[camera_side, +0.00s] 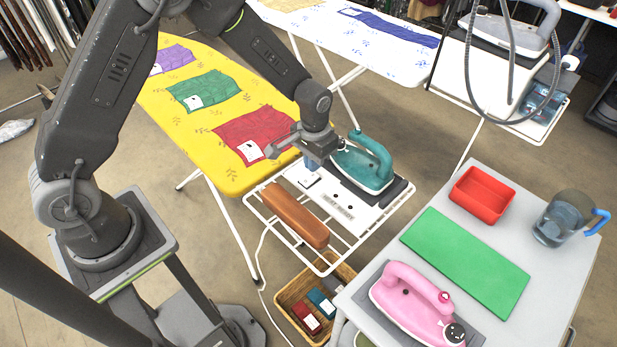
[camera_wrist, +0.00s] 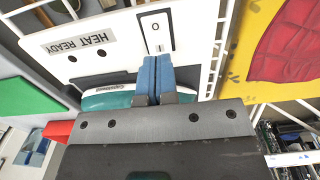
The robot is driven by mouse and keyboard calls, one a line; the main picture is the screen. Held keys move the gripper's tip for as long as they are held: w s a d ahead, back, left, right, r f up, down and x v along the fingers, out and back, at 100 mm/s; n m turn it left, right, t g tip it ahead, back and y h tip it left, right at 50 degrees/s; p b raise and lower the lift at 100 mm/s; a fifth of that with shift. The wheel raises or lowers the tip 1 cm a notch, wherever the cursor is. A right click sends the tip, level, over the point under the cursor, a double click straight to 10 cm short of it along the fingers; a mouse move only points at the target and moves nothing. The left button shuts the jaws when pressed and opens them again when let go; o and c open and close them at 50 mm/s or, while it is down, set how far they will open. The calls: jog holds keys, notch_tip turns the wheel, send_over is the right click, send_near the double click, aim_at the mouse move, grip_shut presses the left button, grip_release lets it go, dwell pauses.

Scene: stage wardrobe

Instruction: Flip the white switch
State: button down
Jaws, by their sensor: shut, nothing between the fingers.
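The white switch (camera_wrist: 154,30), a rocker marked O and I, sits on a white panel (camera_wrist: 112,62) beside a "HEAT READY" label (camera_wrist: 80,39). Which side of the rocker is pressed in, I cannot tell. My gripper (camera_wrist: 157,60) is shut and empty, its blue fingertips together at the I end of the switch. They cover that end's edge; whether they touch it, I cannot tell. In the side view, my gripper (camera_side: 310,166) points down at the panel (camera_side: 352,212), just left of the teal iron (camera_side: 363,165) on its dark rest.
A brown block (camera_side: 295,213) lies on the white wire rack beside the panel. The yellow ironing board (camera_side: 215,105) with folded cloths is close behind my gripper. A grey table (camera_side: 470,205) at right holds a pink iron (camera_side: 412,300), green mat (camera_side: 467,262), red tray (camera_side: 482,194) and jug (camera_side: 563,220).

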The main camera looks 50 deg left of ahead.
jog(key=shift+f, duration=1.35)
dwell(0.7)
jog(key=shift+r, duration=3.55)
jog(key=shift+r, duration=0.1)
notch_tip(320, 180, up, 10)
jog(key=f+t, duration=0.1)
send_over(313, 175)
jog(key=s+a, duration=0.1)
jog(key=s, duration=0.3)
jog(key=s+a+r+t, duration=0.1)
jog(key=s+r+t, duration=0.1)
jog(key=s+r, duration=0.4)
jog(key=s+a+r+t, duration=0.1)
jog(key=s+r, duration=0.5)
jog(key=s, duration=0.6)
jog(key=shift+s+a+t, duration=0.3)
jog(key=shift+t, duration=0.5)
